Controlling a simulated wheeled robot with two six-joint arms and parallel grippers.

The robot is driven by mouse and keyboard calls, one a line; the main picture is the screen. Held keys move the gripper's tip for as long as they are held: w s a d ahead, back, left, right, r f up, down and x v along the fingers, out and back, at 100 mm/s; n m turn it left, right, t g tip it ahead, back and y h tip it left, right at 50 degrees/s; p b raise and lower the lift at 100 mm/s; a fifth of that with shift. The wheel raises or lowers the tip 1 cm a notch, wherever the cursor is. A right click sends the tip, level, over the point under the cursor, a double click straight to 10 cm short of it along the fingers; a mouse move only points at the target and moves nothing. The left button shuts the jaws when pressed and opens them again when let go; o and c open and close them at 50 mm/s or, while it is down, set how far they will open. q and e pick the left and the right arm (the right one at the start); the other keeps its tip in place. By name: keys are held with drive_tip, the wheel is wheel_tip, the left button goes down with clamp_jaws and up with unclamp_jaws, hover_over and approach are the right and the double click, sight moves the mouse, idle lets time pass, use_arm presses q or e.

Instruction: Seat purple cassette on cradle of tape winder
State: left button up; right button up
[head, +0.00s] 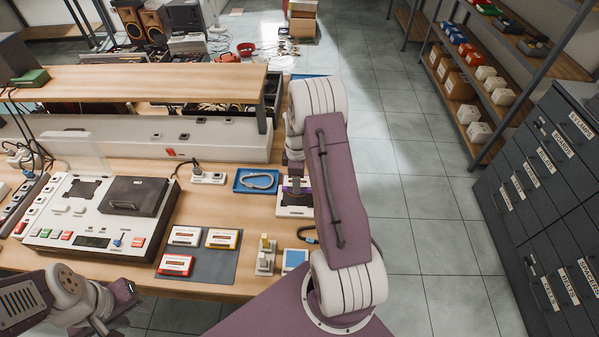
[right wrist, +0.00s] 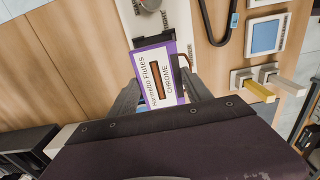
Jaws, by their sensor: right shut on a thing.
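The purple cassette (right wrist: 148,72), with a white label, is between the two fingers of my right gripper (right wrist: 162,84) in the right wrist view. The gripper is shut on it. The white tape winder (right wrist: 178,16) lies beyond and around the cassette; a round grey part shows on it. In the head view the winder (head: 294,206) stands on the bench, partly behind my right arm, with a bit of purple over it. I cannot tell whether the cassette touches the cradle, which is hidden. My left gripper (head: 120,300) is at the bottom left, off the bench's front edge; its fingers are unclear.
A blue tray (head: 257,181) with a grey loop lies left of the winder. Several cassettes lie on a dark mat (head: 210,264) in front. A small stand with light levers (head: 265,256) and a blue-faced block (head: 295,260) are near the front edge. A large deck (head: 100,215) fills the left.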

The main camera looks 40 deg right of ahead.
sight(298, 197)
drive_tip(key=shift+a+f, duration=0.1)
drive_tip(key=shift+s+d+f+b, duration=0.15)
drive_tip(key=shift+d+f+b, duration=0.1)
drive_tip(key=shift+f+b, duration=0.55)
wheel_tip(298, 197, down, 3)
drive_tip(key=b, duration=0.2)
drive_tip(key=shift+a+f+b, duration=0.1)
drive_tip(key=shift+f+b, duration=0.05)
drive_tip(key=shift+b, duration=0.2)
drive_tip(key=shift+f, duration=0.1)
drive_tip(key=shift+f+b, duration=0.5)
drive_tip(key=shift+f, duration=0.55)
idle(1.4)
drive_tip(key=o, duration=1.4)
